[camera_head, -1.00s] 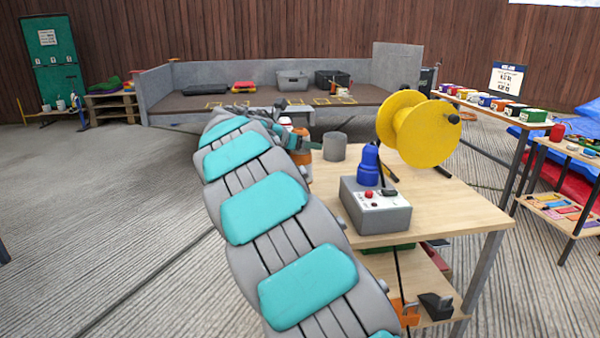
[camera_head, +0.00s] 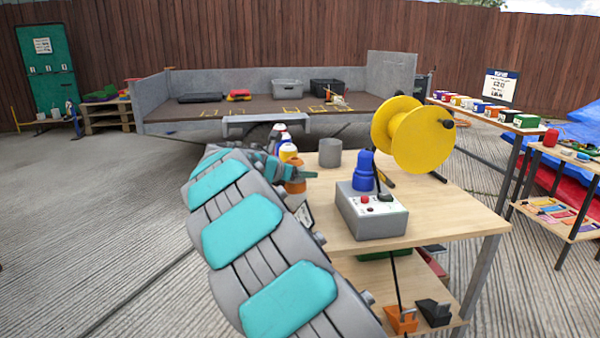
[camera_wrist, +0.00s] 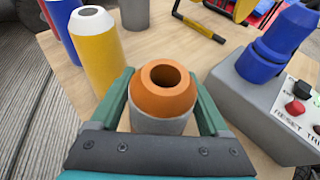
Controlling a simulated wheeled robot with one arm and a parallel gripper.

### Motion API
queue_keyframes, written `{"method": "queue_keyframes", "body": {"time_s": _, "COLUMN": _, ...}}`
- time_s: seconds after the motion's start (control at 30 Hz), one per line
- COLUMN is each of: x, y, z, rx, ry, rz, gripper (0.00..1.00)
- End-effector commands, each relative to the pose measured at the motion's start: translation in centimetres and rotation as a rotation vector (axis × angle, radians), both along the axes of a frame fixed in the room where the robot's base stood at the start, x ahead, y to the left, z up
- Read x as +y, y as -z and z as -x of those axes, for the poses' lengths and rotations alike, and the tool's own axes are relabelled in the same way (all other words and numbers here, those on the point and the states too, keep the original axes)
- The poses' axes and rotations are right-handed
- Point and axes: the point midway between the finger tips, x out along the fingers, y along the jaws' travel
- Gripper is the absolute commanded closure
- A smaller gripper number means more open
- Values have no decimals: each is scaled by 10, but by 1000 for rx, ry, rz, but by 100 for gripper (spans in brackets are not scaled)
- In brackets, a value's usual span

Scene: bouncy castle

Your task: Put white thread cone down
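An orange cone (camera_wrist: 164,90) with a hole in its top and a pale grey lower part stands between the two spread fingers of my gripper (camera_wrist: 162,92). The fingers lie close along both sides; I cannot tell whether they press on it. In the head view, a finger of my gripper (camera_head: 308,174) crosses in front of the orange cone (camera_head: 294,188). A yellow cone (camera_wrist: 98,55) with a white top stands just left of it. No plain white cone is clearly visible in the wrist view.
A grey cup (camera_head: 330,153) stands behind the gripper. The wooden tabletop (camera_head: 462,208) is bare at the right.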

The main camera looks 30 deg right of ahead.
Motion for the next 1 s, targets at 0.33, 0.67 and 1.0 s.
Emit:
{"method": "queue_keyframes", "body": {"time_s": 0.33, "x": 0, "y": 0, "z": 0, "rx": 0, "ry": 0, "rz": 0, "gripper": 1}}
{"method": "queue_keyframes", "body": {"time_s": 0.67, "x": 23, "y": -13, "z": 11, "rx": -3, "ry": -4, "rz": 2, "gripper": 1}}
{"method": "queue_keyframes", "body": {"time_s": 1.0, "x": 77, "y": -38, "z": 42, "rx": 0, "ry": -2, "rz": 1, "gripper": 1}}
